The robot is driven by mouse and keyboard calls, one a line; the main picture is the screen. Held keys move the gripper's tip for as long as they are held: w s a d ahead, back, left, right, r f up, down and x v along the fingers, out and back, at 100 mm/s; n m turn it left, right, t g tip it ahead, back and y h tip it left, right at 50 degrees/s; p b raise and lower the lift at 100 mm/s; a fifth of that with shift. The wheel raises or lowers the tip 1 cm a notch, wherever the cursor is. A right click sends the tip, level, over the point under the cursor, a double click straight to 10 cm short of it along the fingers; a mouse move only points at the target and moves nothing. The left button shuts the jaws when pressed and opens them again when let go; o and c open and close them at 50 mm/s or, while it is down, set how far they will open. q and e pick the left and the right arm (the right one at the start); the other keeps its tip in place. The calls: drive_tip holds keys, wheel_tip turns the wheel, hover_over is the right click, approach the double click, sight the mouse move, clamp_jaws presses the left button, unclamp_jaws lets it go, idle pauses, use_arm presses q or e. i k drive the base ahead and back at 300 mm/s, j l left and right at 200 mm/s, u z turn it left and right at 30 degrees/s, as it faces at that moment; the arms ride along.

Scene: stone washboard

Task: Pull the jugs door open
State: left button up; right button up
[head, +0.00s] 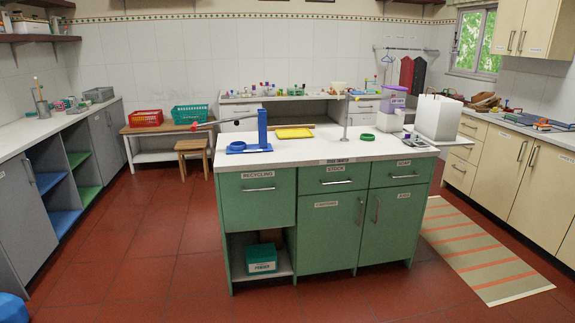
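A green island cabinet (310,190) with a pale worktop stands in the middle of the room. Its lower right part has two shut doors side by side. The left door (330,240) has a vertical handle (361,211) near its right edge. The right door (398,228) has a vertical handle (377,210) near its left edge and a small label (404,196) that is too blurred to read surely; it may be the jugs door. Labelled doors also show on the grey and cream cabinets, their words too small to read. Neither gripper is in view.
Red tiled floor (150,260) in front of the island is clear. A striped mat (478,255) lies to its right. A low wooden stool (193,150) stands behind left. A blue object (12,308) is cut off at the bottom left. Several items stand on the worktop.

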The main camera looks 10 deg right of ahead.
sight(392, 218)
drive_tip(key=i+j+z, duration=0.15)
drive_tip(key=i+z, duration=0.3)
drive_tip(key=i+j+z, duration=0.85)
drive_tip(key=i+z, duration=0.15)
drive_tip(key=i, duration=0.35)
